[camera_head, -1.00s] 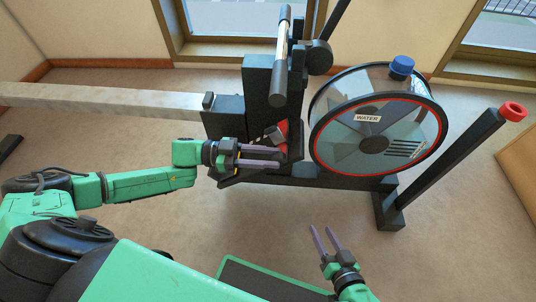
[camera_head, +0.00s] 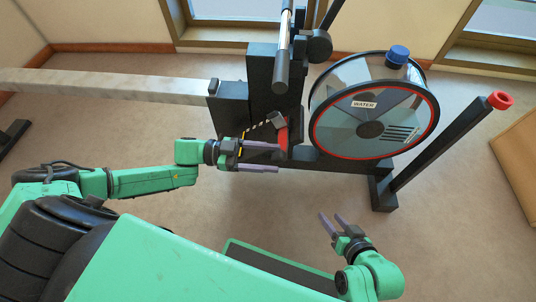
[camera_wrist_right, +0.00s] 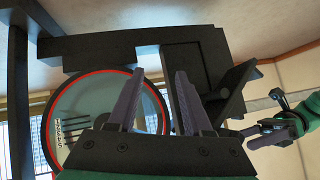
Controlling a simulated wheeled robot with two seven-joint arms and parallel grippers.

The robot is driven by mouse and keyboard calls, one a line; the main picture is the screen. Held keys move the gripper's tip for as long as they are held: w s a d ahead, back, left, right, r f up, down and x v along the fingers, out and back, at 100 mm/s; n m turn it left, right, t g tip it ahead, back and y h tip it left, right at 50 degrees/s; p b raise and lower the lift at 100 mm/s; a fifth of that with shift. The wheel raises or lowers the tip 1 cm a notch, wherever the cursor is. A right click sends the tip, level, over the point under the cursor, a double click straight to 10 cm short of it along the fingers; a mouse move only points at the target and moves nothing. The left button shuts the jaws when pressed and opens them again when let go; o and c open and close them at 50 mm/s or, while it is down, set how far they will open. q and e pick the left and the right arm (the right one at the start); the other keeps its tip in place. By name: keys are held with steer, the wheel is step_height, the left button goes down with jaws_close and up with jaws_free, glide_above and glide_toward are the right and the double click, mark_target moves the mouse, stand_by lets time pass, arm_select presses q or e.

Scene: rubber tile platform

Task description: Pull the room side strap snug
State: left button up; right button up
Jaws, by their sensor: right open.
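The rowing machine's foot area (camera_head: 228,112) stands left of the water tank. A red strap piece (camera_head: 283,139) hangs there beside a grey block-like piece (camera_head: 268,128). I cannot tell whether the strap is tight. My left gripper (camera_head: 280,158) is open, its fingers pointing right. Its upper finger overlaps the lower end of the red strap in the head view; contact is unclear. The left gripper also shows at the right of the right wrist view (camera_wrist_right: 258,136). My right gripper (camera_head: 330,217) is open and empty over the floor, in front of the machine and apart from it.
The round water tank (camera_head: 338,138) with a blue cap (camera_head: 398,54) stands right of the foot area. A slanted black post (camera_head: 440,148) with a red ring (camera_head: 500,100) is farther right. A long rail (camera_head: 110,86) runs left. Floor between my grippers is clear.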

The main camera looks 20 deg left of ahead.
arm_select(q)
steer(key=v, duration=1.4)
steer(key=shift+a+p, duration=0.3)
steer(key=shift+p, duration=0.15)
arm_select(e)
steer(key=shift+s+d+r+g+h, duration=0.1)
steer(key=shift+d+r+g+h, duration=0.15)
steer(key=shift+d, duration=0.2)
steer(key=shift+s+d+r+g+h, duration=0.15)
steer(key=shift+d+g, duration=0.1)
steer(key=shift+d, duration=0.15)
arm_select(q)
steer(key=shift+s, duration=0.1)
arm_select(e)
steer(key=shift+w, duration=0.1)
